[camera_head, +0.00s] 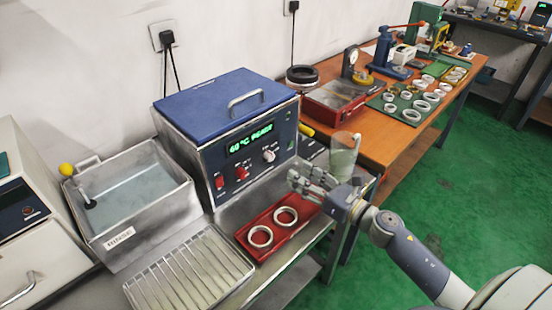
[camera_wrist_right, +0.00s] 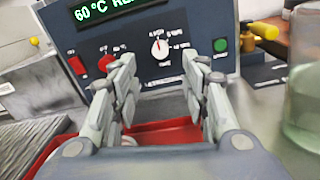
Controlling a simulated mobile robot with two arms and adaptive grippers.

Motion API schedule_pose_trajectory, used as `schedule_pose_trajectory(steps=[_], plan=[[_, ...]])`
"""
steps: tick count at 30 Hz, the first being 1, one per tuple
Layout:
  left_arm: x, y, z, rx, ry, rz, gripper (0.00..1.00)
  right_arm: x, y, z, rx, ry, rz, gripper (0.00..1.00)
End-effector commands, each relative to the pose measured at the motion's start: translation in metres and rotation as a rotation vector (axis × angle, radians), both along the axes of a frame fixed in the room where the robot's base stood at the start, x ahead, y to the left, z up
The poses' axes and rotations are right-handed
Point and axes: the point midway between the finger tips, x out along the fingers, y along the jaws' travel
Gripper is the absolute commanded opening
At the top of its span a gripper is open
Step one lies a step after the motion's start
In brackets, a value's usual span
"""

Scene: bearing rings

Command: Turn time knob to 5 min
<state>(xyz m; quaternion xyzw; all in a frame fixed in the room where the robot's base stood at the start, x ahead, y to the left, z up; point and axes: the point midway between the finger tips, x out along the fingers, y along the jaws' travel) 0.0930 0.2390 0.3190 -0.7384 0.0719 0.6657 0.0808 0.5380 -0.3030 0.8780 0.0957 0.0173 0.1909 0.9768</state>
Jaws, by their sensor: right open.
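The blue-lidded heating unit (camera_head: 233,130) stands on the metal bench, its green display (camera_head: 250,139) reading 60 °C and a partly legible word. The white knob with printed marks around it, apparently the time knob (camera_head: 268,155), is on its front panel; in the right wrist view this knob (camera_wrist_right: 160,49) has its pointer roughly upward. A red knob (camera_head: 241,172) is to its left. My right gripper (camera_head: 298,180) is open and empty in front of the panel; in the wrist view its fingers (camera_wrist_right: 162,66) spread either side below the white knob, apparently apart from it. My left gripper is not in view.
A red tray (camera_head: 249,250) with two metal rings lies below the right gripper. A glass beaker (camera_head: 343,157) stands close to its right. A green button (camera_wrist_right: 220,45) is right of the white knob. A rinse basin (camera_head: 125,247) and wire rack (camera_head: 190,274) are left.

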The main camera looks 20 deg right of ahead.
Motion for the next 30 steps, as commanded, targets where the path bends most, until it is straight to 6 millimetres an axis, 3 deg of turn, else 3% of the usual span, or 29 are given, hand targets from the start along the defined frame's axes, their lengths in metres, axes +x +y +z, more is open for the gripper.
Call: schedule_pose_trajectory(steps=[3,6,15,20,30], plan=[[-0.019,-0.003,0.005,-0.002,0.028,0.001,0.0,0.019,0.007,0.004,0.001,-0.003,-0.001,0.42],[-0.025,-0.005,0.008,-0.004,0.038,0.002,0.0,0.033,0.013,0.004,0.001,-0.003,-0.001,0.42],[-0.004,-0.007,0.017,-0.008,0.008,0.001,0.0,0.071,0.028,0.002,0.003,-0.001,-0.001,0.42],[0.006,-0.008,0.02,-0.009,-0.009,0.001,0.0,0.08,0.032,0.001,0.001,0.0,-0.001,0.42],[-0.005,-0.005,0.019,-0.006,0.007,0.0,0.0,0.083,0.033,0.0,0.001,0.001,-0.001,0.42]])
